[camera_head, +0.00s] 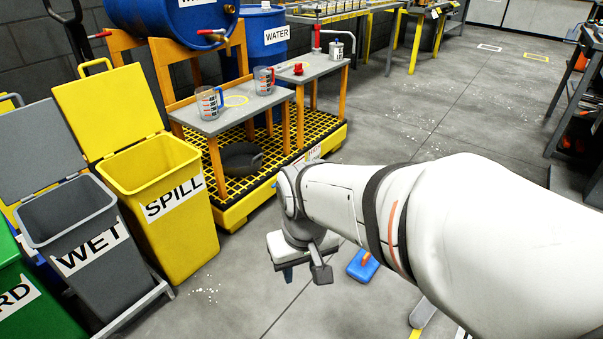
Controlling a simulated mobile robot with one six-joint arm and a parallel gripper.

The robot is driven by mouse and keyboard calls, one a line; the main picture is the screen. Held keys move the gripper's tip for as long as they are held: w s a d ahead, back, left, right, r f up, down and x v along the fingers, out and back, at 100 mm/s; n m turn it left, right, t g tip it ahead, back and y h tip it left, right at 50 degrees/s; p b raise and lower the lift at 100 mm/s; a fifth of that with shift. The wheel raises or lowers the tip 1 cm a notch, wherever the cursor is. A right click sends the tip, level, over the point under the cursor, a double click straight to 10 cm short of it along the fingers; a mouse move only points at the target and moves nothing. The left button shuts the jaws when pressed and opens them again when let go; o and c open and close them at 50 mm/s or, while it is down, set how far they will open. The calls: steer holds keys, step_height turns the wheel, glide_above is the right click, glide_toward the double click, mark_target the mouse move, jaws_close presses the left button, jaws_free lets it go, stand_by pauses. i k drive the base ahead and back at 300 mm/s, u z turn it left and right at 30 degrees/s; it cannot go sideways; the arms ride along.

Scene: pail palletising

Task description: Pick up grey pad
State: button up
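My gripper (304,270) hangs at the end of my arm, above the floor in the middle of the view, right of the yellow bin. A dark grey squarish piece shows at its right side and a blue-grey tip at its left. The angle does not show whether the fingers are apart or hold anything. I cannot pick out a grey pad with certainty. A flat light-grey piece (424,312) lies on the floor at the lower right, partly hidden by my arm, apart from the gripper; I cannot tell whether it is a pad.
A blue item with an orange part (362,266) lies on the floor beside my gripper. The yellow SPILL bin (185,253) and grey WET bin (100,274) stand open at left. A yellow spill pallet (240,208) carries a bench with jugs.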

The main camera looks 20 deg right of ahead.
mark_target(364, 265)
steer(key=z, duration=0.75)
steer(key=i, duration=1)
steer(key=z, duration=0.05)
